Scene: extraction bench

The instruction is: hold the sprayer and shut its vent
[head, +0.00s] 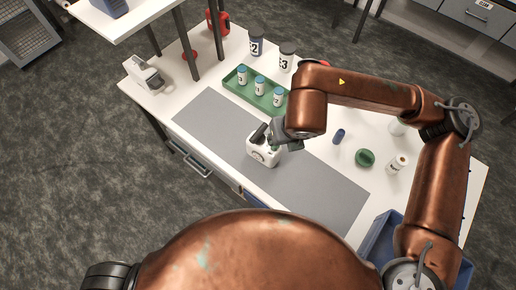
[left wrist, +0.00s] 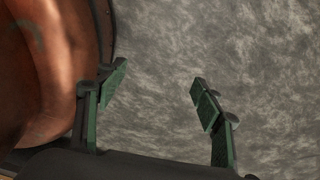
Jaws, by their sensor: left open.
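A small white device (head: 261,153) with a black stub on top and a round marking on its front stands on the grey mat; it looks like the sprayer. Its vent is too small to make out. My right gripper (head: 276,136) comes in from the right and reaches the upper right side of the white device, partly covering it. I cannot tell whether its fingers are closed on it. My left gripper (left wrist: 158,78) shows only in the left wrist view, its green-padded fingers apart and empty, with bare floor behind.
The grey mat (head: 210,118) is otherwise clear. A green tray (head: 236,90) with several small bottles lies behind it. A white apparatus (head: 149,74) stands at the left corner. A blue bin (head: 374,250), green round item (head: 365,158) and white bottle (head: 396,166) are at right.

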